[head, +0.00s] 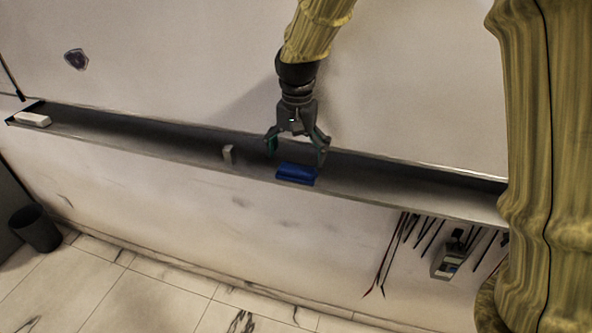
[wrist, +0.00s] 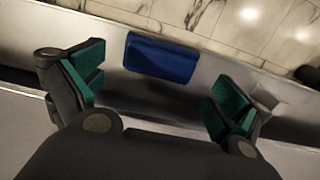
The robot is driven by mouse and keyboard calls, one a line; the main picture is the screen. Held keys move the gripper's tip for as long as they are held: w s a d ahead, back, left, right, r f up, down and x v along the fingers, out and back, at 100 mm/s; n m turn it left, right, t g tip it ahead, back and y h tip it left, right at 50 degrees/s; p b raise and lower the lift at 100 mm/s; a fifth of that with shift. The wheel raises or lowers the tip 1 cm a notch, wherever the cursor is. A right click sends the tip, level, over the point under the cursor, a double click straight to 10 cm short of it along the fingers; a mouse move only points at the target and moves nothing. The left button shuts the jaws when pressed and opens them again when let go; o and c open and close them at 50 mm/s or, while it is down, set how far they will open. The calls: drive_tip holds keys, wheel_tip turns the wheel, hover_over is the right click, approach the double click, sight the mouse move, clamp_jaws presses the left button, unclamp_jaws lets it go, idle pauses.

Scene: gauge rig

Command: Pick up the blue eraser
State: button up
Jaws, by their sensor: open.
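The blue eraser (head: 296,173) lies on the long dark ledge (head: 390,184) along the wall in the head view. In the wrist view the blue eraser (wrist: 161,57) is beyond the fingertips, roughly between the two fingers' lines. My gripper (head: 297,150) is open and empty, just above the ledge and close to the eraser. Its green-padded fingers (wrist: 160,92) are spread wide on either side in the wrist view. I see no contact between the fingers and the eraser.
A small white block (head: 228,154) stands on the ledge left of the eraser, and a white block (head: 33,119) lies at the ledge's far left end. Cables and a grey device (head: 452,257) hang below the ledge at right. A dark bin (head: 35,229) stands on the floor.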

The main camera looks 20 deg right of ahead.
sight(297, 168)
drive_tip(key=shift+f, duration=0.15)
drive_tip(key=shift+s+f+p, duration=0.15)
drive_tip(key=shift+s+p, duration=0.2)
drive_tip(key=shift+p, duration=0.05)
drive_tip(key=f, duration=0.1)
drive_tip(key=f+p, duration=0.1)
drive_tip(key=f, duration=0.1)
drive_tip(key=shift+w, duration=0.4)
drive_tip(key=shift+s+f+p, duration=0.15)
drive_tip(key=shift+f+p, duration=0.25)
drive_tip(key=shift+f, duration=0.4)
drive_tip(key=c, duration=0.9)
drive_tip(key=shift+c, duration=0.2)
drive_tip(key=shift+s, duration=0.1)
